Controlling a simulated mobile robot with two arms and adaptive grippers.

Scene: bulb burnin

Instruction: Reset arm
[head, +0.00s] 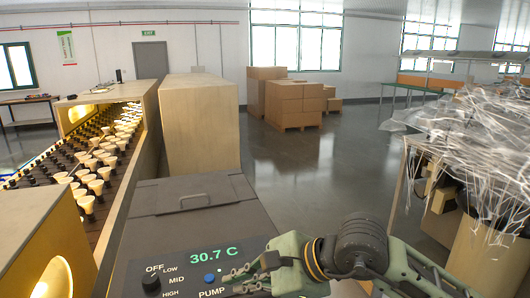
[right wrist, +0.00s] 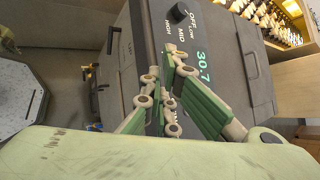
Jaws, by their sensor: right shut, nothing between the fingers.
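My right arm comes in from the lower right of the head view. Its green gripper (head: 246,277) is in front of the dark control box (head: 200,207), near the panel's lower edge. In the right wrist view the gripper (right wrist: 172,62) has its fingers closed together with nothing between them, over the box's panel. The panel has a black OFF/LOW/MID/HIGH knob (head: 151,281), a blue PUMP button (head: 210,279) and a green display (head: 213,254) reading 30.7 C. In the head view the fingertips are close to the PUMP button; I cannot tell if they touch it. My left gripper is not in view.
Rows of bulbs (head: 96,186) stand in a wooden-sided rack at the left. A tan cabinet (head: 199,125) stands behind the box. A table heaped with clear plastic wrap (head: 470,135) is at the right. Cardboard boxes (head: 294,105) stand far back. The middle floor is clear.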

